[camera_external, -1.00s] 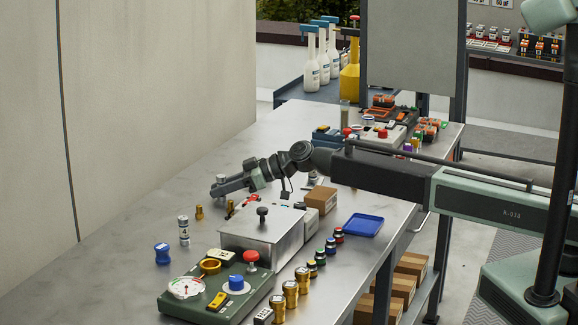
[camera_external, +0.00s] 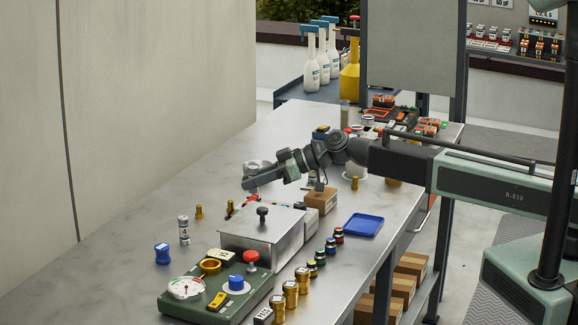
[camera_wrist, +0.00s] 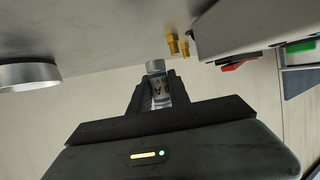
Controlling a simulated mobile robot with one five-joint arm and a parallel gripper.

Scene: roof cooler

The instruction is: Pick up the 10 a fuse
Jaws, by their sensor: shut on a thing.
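The fuse (camera_wrist: 156,88) is a small white cylinder with a silver end cap and dark print that includes an A; the rest of its label is hidden. In the wrist view it is between the two dark fingers of my gripper (camera_wrist: 156,92), which is shut on it. In the external view my gripper (camera_external: 247,185) is over the bench behind the metal box, pointing left. The fuse is not clear in that view.
A metal box with a black knob (camera_external: 262,230) stands in front of my gripper. A white cylinder marked 4 (camera_external: 184,232) and a brass fitting (camera_external: 199,211) stand to the left. A blue tray (camera_external: 362,225) lies at the right. The bench's left part is mostly clear.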

